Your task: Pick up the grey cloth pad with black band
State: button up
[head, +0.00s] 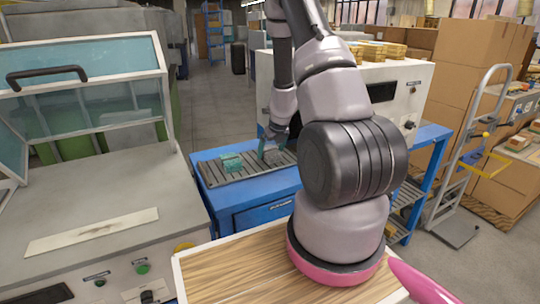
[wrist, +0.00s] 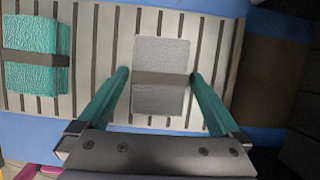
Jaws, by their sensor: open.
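The grey cloth pad with black band (wrist: 161,98) lies on a slatted grey surface (wrist: 100,28) in the wrist view. Its dark band runs across its middle. My gripper (wrist: 160,76) is open, with one teal finger on each side of the pad. A narrow gap shows at the left finger; the right fingertip is very close to the pad's edge, and I cannot tell whether it touches. In the head view my gripper (head: 272,147) is over the slatted surface on the blue bench, and I cannot make out the grey pad there.
A teal pad with a dark band (wrist: 36,57) lies to the left on the same slats; it also shows in the head view (head: 231,162). A clear-lidded machine (head: 90,110) stands at left.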

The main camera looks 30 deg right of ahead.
aim_at(268, 149)
jog(key=shift+f, duration=0.1)
jog(key=c, duration=1.2)
jog(key=shift+s+r, duration=0.1)
jog(key=shift+r, duration=2.1)
jog(key=shift+w+r, duration=0.2)
jog(key=shift+r, duration=0.8)
jog(key=shift+s+r, duration=0.1)
jog(key=shift+r, duration=2)
